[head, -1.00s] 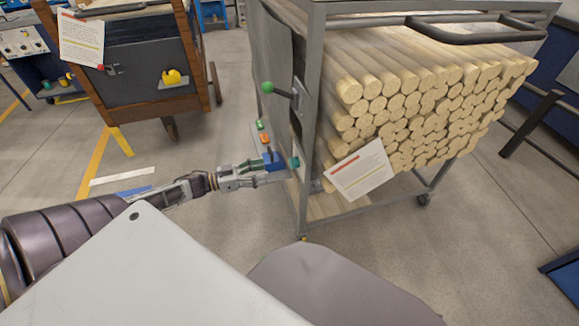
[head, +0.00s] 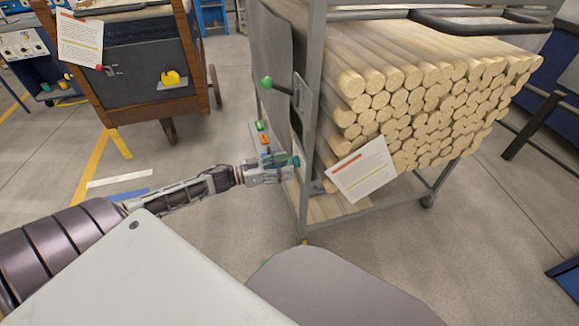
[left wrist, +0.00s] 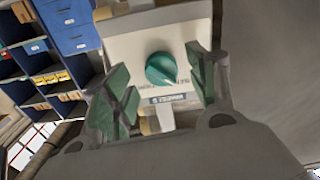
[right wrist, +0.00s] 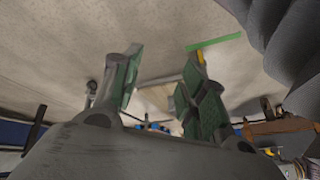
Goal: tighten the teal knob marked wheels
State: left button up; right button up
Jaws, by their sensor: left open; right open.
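The teal knob (left wrist: 161,68) sits on a pale plate, with a small label (left wrist: 168,98) below it whose text I cannot read surely. In the head view the teal knob (head: 295,161) shows at the side of the grey cart, at the tip of my left gripper (head: 287,165). In the left wrist view my left gripper (left wrist: 160,88) is open, with one green-padded finger on each side of the knob; I cannot see contact. My right gripper (right wrist: 155,90) is open and empty, over bare floor in the right wrist view.
The grey cart (head: 312,120) holds many round wood rods (head: 420,95) and carries a paper sheet (head: 360,168) and a green-knobbed lever (head: 267,83). A brown wooden cart (head: 140,80) stands at the back left.

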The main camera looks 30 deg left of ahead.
pick_arm(q)
jog(key=shift+b+x, duration=0.3)
jog(key=shift+x, duration=0.85)
pick_arm(e)
jog(key=shift+s+a+f, duration=0.1)
jog(key=shift+a+f, duration=0.05)
jog(key=shift+f, duration=0.4)
jog(key=shift+a+f, duration=0.1)
jog(key=shift+f, duration=0.45)
